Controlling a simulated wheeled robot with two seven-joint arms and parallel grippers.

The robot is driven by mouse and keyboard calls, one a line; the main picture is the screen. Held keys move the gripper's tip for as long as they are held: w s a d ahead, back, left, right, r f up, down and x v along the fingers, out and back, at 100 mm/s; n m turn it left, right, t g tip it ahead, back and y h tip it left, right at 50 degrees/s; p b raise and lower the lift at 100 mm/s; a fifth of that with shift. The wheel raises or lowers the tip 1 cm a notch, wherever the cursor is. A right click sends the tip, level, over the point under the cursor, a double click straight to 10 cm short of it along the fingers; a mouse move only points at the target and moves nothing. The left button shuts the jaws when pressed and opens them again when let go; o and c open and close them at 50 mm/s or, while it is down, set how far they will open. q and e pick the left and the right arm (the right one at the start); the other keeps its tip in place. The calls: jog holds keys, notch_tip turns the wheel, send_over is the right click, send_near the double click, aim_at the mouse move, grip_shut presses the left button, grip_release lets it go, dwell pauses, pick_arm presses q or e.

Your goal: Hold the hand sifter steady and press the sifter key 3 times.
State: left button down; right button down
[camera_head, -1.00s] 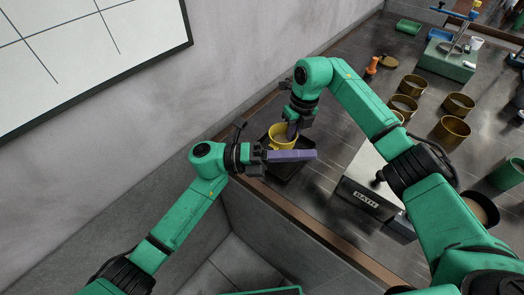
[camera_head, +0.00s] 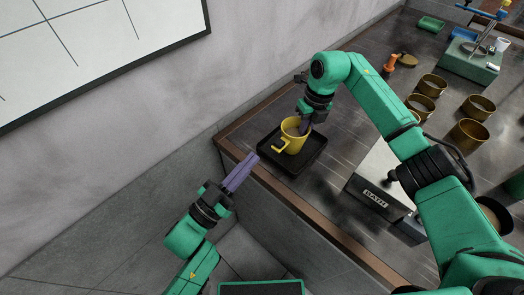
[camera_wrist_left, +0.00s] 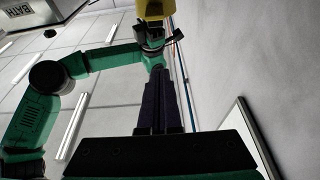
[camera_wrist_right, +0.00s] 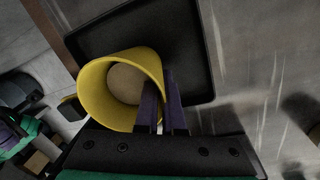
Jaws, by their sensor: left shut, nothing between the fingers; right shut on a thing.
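The hand sifter is a yellow cup (camera_head: 292,139) with a yellow key or handle (camera_head: 279,147) on its left side. It stands upright over a black tray (camera_head: 309,160); I cannot tell if it touches the tray. My right gripper (camera_head: 305,126) is shut on the cup's wall, and the right wrist view shows the purple fingers (camera_wrist_right: 164,108) at the rim of the yellow cup (camera_wrist_right: 95,90). Pale material lies inside the cup. My left gripper (camera_head: 251,162) is shut and empty, apart from the sifter, to its lower left off the bench edge. Its closed fingers (camera_wrist_left: 159,90) show in the left wrist view.
A box marked BATH (camera_head: 377,195) stands right of the tray. Several brass-coloured pots (camera_head: 468,133) stand further right, with an orange object (camera_head: 389,61) behind them. The bench's wooden front edge (camera_head: 270,184) lies between my left arm and the tray. A wall rises behind.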

aim_at(279, 143)
pick_arm(q)
jog(key=x, duration=0.9)
jog(key=shift+f, duration=1.95)
jog(key=shift+f, duration=0.1)
